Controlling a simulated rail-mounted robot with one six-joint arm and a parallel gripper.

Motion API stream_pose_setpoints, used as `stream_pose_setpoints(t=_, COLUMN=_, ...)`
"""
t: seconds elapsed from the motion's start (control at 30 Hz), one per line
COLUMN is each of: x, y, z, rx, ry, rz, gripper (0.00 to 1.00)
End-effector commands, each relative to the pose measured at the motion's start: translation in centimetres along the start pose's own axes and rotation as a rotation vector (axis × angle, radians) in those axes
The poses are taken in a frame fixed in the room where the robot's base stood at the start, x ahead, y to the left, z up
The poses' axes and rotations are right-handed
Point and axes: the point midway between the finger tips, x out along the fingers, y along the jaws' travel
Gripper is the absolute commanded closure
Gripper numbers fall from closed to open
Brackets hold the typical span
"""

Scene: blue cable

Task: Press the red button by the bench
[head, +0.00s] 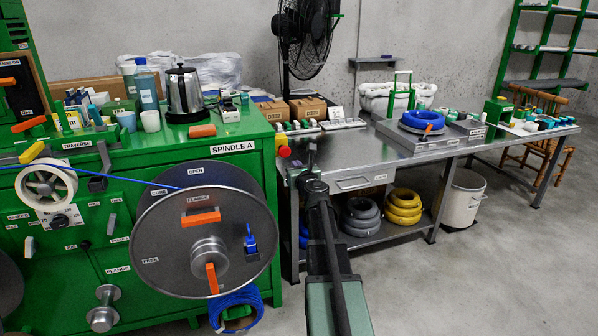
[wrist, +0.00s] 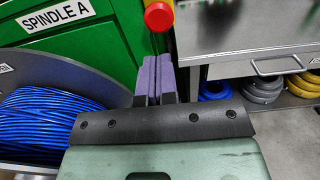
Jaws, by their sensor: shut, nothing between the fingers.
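The red button (head: 284,151) sits on a small yellow housing (head: 281,140) between the green machine's right edge and the left end of the steel bench (head: 400,150). In the wrist view the round red button (wrist: 158,17) is at the top centre, with a bit of yellow above it. My gripper (head: 312,150) is shut and empty, a little to the right of the button in the head view. In the wrist view the purple fingers (wrist: 158,60) lie together and point up toward the button, with a visible gap between them and it.
The green machine (head: 262,180) with its large grey spool disc (head: 155,245) stands to the left. The bench has a drawer with a handle (wrist: 275,66) in front. Blue, grey and yellow coils (head: 404,207) lie on its lower shelf. Open floor (head: 500,270) lies to the right.

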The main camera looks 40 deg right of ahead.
Motion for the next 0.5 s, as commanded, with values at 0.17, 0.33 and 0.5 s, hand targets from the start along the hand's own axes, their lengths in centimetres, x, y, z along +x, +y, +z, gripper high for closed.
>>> stream_pose_setpoints(t=0.17, x=4.4, y=-0.1, z=0.0, rx=-0.001, ry=0.0, rz=0.001, gripper=1.0)
stream_pose_setpoints(t=0.33, x=7.8, y=0.0, z=0.0, rx=-0.001, ry=0.0, rz=0.001, gripper=1.0)
stream_pose_setpoints(t=0.5, x=9.2, y=0.0, z=0.0, rx=-0.001, ry=0.0, rz=0.001, gripper=1.0)
